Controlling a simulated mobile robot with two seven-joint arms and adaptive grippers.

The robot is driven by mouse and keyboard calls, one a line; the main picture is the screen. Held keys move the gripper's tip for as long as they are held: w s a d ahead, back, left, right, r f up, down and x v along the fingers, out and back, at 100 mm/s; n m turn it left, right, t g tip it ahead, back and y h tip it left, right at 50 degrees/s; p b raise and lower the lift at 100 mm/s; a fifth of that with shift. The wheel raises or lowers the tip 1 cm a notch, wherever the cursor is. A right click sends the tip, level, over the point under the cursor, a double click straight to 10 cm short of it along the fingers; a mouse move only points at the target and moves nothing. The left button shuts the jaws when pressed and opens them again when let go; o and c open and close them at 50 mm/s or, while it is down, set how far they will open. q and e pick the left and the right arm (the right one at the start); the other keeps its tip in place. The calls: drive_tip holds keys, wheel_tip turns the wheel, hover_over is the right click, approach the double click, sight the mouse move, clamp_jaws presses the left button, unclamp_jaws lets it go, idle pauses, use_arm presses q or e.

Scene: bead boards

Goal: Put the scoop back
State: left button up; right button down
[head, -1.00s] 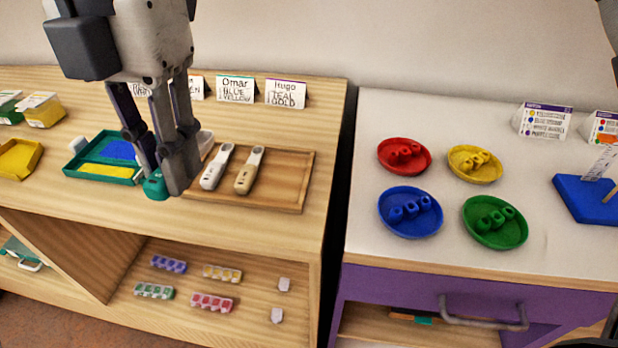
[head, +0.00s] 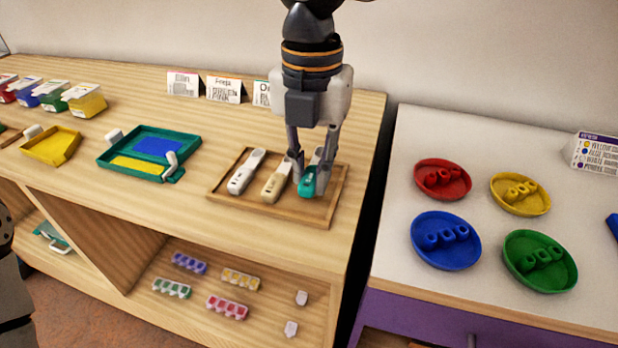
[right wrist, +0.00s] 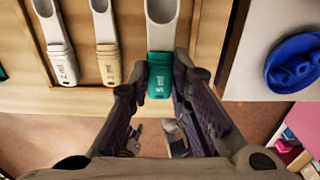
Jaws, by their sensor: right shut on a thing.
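The teal-handled scoop (head: 308,182) is between the fingers of my right gripper (head: 308,186), which is shut on its handle. In the right wrist view the teal handle (right wrist: 160,72) lies between the fingers, with its pale head pointing away. The scoop is over the right part of the wooden tray (head: 229,200); whether it touches the tray floor I cannot tell. A white scoop (head: 246,172) and a tan scoop (head: 276,178) lie side by side in the tray, left of it. My left gripper is not in view.
A green tray (head: 189,146) with blue and yellow sections stands left of the scoop tray. Name cards (head: 224,90) stand behind. A gap separates this bench from the white-topped table (head: 400,215) with coloured dishes. Bead strips (head: 227,307) lie on the shelf below.

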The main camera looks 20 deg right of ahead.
sight(310, 174)
wheel_tip(310, 174, down, 3)
drive_tip(key=shift+r, duration=0.25)
drive_tip(key=shift+s+a, duration=0.1)
drive_tip(key=c, duration=1.8)
unclamp_jaws()
wheel_tip(310, 174, up, 12)
drive_tip(key=shift+r+p, duration=0.1)
drive_tip(key=shift+p, duration=0.35)
